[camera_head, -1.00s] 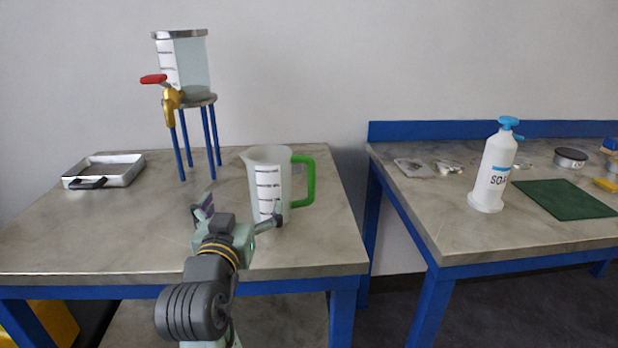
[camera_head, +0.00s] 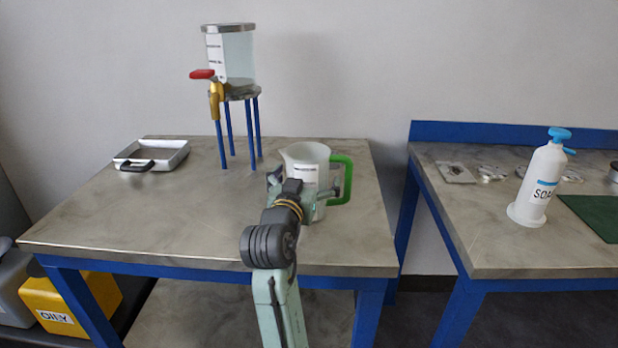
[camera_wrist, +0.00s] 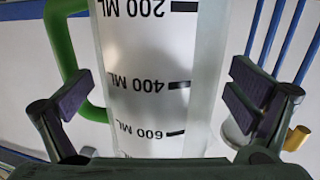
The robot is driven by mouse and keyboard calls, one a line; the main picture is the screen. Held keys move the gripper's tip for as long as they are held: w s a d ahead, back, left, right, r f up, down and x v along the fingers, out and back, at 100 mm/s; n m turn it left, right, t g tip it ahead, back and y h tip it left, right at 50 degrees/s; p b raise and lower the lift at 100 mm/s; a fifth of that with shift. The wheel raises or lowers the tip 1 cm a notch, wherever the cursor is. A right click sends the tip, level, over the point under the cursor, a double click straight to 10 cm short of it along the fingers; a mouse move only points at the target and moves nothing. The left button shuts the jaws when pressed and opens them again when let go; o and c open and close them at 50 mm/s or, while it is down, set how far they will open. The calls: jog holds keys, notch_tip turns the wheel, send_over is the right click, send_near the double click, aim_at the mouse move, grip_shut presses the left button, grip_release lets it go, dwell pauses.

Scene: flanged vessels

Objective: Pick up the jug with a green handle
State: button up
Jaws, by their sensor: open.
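The jug (camera_head: 306,160) is translucent white with black volume marks and a green handle (camera_head: 341,180) on its right side. It stands upright on the left table. My gripper (camera_head: 305,182) is in front of the jug and covers part of its body in the head view. In the wrist view, the jug body (camera_wrist: 150,85) lies between the two spread fingers of my gripper (camera_wrist: 160,95), with a visible gap on each side. The green handle (camera_wrist: 62,45) shows upside down at the left, behind the left finger.
A dispenser tank (camera_head: 230,60) with a red-handled tap stands on a blue-legged stand (camera_head: 240,95) behind and left of the jug. A metal tray (camera_head: 170,150) lies at the left. A soap bottle (camera_head: 540,185) stands on the right table (camera_head: 480,225). The left table's front is clear.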

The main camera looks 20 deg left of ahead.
jog(key=shift+w, duration=0.4)
jog(key=c, duration=1.4)
